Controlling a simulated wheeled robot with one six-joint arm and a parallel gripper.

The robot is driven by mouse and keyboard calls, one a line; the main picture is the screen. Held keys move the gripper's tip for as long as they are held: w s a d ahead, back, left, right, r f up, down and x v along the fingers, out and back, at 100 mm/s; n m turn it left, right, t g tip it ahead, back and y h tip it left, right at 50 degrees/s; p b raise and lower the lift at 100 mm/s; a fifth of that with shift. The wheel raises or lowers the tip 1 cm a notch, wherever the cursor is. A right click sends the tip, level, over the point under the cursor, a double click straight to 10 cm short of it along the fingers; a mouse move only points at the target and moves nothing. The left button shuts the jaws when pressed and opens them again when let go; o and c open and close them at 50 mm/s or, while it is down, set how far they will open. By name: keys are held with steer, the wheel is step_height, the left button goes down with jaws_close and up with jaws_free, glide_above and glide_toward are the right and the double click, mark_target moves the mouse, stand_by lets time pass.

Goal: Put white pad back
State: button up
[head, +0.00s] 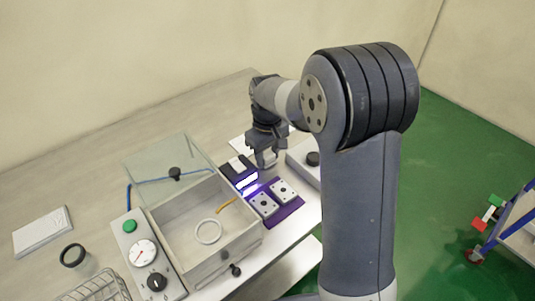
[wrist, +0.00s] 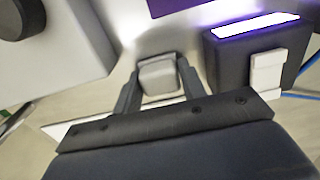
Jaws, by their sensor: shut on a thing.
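My gripper (head: 267,160) is above the bench, between the dark lamp box and the grey box with a black knob. In the wrist view my gripper (wrist: 160,85) has its two fingers shut on a small pale block with rounded corners, which looks like the white pad (wrist: 160,72). In the head view the held pad is too small to make out. A purple mat (head: 290,211) lies in front of the gripper and carries two pale square plates (head: 263,204) with dark centres. Its edge also shows in the wrist view (wrist: 185,6).
The dark box (head: 236,172) with a glowing strip stands left of the gripper. The grey box (head: 301,168) stands right. A clear-walled chamber (head: 180,235) holding a white ring (head: 208,232) has its lid raised. A gauge panel (head: 143,254) is beside it. The back left bench is clear.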

mark_target(268, 154)
steer(key=shift+f, duration=0.15)
steer(key=o, duration=0.9)
steer(key=shift+o, duration=0.2)
step_height(268, 154, up, 12)
steer(key=shift+r, duration=0.2)
